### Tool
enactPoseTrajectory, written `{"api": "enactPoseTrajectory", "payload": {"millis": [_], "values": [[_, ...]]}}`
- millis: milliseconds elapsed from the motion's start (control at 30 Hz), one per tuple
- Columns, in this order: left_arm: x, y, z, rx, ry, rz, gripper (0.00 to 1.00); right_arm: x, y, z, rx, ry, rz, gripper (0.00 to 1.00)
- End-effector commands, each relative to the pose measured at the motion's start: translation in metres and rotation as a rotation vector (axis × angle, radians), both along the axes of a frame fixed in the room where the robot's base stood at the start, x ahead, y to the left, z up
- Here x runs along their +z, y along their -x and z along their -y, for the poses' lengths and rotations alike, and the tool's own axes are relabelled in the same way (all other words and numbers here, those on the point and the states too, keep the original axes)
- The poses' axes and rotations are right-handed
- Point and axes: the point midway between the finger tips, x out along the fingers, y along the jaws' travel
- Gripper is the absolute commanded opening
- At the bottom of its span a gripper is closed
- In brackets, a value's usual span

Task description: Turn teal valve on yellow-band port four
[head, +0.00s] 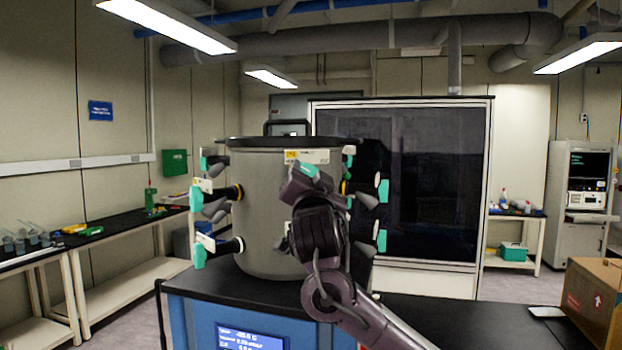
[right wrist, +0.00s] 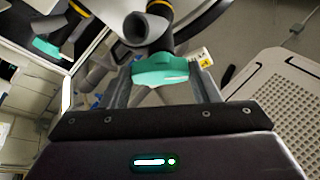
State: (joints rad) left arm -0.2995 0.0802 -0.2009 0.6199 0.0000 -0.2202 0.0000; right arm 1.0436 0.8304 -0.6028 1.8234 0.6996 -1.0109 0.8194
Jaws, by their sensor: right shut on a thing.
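The grey drum (head: 258,215) stands on a dark bench top, with ports and teal valves around its side. My right gripper (head: 302,180) is in front of the drum and hides part of it. A teal valve (head: 307,169) shows at its fingers. In the right wrist view this teal valve (right wrist: 165,70) lies between the two fingers of my right gripper (right wrist: 164,82), which is shut on it. The valve sits on a grey port with a yellow band (right wrist: 160,9). The port's number cannot be read clearly. My left gripper is not in view.
A blue cabinet with a display (head: 250,340) is below the drum. A cardboard box (head: 597,300) stands at the right. The dark bench right of my arm has free room.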

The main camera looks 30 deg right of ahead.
Motion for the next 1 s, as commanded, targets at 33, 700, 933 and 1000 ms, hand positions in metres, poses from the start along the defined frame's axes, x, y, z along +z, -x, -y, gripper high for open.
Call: {"api": "enactPoseTrajectory", "payload": {"millis": [33, 700, 933, 1000], "values": [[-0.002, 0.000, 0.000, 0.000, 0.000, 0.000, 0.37, -0.001, 0.000, 0.000, 0.001, -0.005, 0.001, 0.33], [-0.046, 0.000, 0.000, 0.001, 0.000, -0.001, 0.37, -0.002, -0.003, -0.007, 0.007, -0.417, 0.140, 0.33], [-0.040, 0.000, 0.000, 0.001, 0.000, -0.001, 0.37, 0.002, -0.004, -0.008, 0.005, -0.620, 0.209, 0.33], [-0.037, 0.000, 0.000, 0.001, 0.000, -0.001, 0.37, 0.003, -0.004, -0.008, 0.005, -0.677, 0.229, 0.33]]}}
